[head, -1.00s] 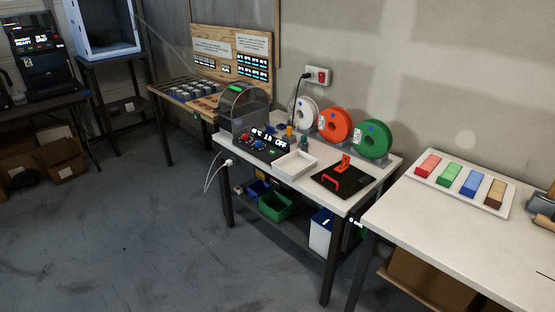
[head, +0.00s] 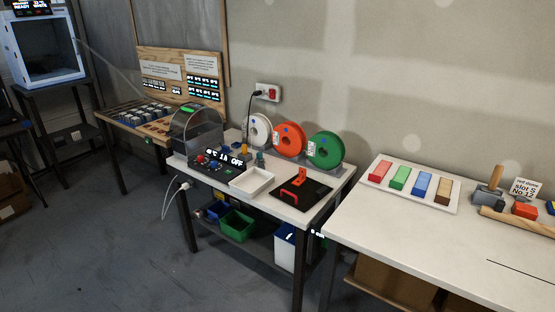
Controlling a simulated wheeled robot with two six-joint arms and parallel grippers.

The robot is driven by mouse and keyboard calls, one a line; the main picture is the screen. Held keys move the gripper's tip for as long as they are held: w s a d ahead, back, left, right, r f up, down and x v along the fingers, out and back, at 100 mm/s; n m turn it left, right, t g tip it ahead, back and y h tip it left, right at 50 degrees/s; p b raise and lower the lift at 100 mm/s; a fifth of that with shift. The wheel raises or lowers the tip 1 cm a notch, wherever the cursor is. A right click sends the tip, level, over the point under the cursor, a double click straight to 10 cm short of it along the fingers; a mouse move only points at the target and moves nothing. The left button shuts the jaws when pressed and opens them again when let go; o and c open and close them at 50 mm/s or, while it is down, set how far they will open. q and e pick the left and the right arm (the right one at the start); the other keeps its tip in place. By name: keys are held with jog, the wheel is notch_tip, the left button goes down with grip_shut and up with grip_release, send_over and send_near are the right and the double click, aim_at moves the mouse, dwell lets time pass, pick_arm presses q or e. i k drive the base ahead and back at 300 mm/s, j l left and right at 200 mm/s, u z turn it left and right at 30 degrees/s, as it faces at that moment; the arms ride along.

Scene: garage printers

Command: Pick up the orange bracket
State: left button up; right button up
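Two orange-red parts are on a black plate (head: 315,193) on the middle table. An upright orange bracket-like piece (head: 300,176) stands near the plate's back left. A low U-shaped orange handle-like piece (head: 289,197) lies near the plate's front left edge. From this distance I cannot tell for sure which one is the orange bracket. Neither of my grippers is in view.
A white tray (head: 251,182) sits left of the plate. White, orange (head: 289,139) and green (head: 325,150) spools stand behind. A domed machine (head: 197,133) is further left. The right table (head: 400,230) has a board of coloured blocks (head: 449,204) and wide free room.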

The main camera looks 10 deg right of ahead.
aim_at(302, 178)
jog(key=i+l, duration=0.15)
jog(key=i, duration=0.25)
jog(key=i+l, duration=0.15)
jog(key=i, duration=0.3)
